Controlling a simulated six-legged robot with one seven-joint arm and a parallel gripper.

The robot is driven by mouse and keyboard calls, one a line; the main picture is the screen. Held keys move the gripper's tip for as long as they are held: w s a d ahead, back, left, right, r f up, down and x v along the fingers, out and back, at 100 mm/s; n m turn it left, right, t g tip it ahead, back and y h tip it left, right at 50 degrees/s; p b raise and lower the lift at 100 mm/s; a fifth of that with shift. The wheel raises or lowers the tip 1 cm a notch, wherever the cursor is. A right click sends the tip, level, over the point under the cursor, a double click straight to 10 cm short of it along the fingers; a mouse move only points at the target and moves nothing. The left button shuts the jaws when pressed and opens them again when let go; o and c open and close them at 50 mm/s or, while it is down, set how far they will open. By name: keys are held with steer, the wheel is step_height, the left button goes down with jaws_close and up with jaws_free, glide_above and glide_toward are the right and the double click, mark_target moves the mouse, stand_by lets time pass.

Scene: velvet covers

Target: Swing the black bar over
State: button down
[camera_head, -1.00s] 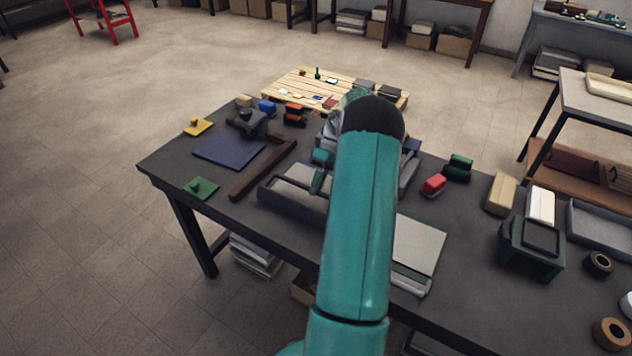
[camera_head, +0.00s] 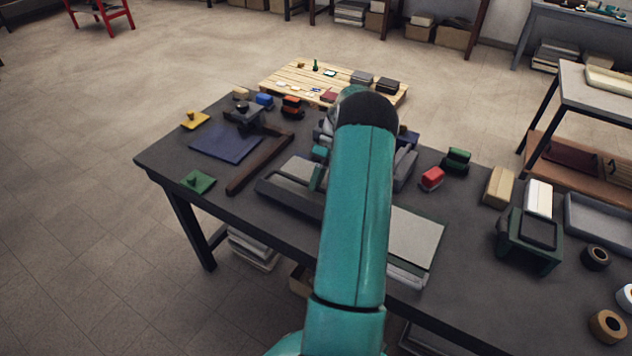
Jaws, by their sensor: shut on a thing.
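A black bar (camera_head: 288,196) lies along the front edge of a pale grey board on the dark worktable. Its right part is hidden behind my teal arm. My gripper (camera_head: 317,169) is partly in view just left of the arm, over the board at the bar. Its teal fingers are shut, and the bar is the likely thing between them, though the contact itself is hidden. Another pale board (camera_head: 415,238) shows to the right of my arm.
A dark brown bar (camera_head: 262,163) and a blue cloth (camera_head: 226,142) lie to the left. A green block (camera_head: 198,182) sits at the left edge. A red block (camera_head: 431,179) and a dark green box-like frame (camera_head: 530,240) stand to the right.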

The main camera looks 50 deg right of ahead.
steer(key=c, duration=1.4)
jaws_free()
steer(key=shift+d+f, duration=0.45)
steer(key=shift+s+a+r, duration=0.1)
steer(key=v, duration=1.4)
steer(key=shift+a, duration=0.2)
steer(key=shift+r, duration=0.15)
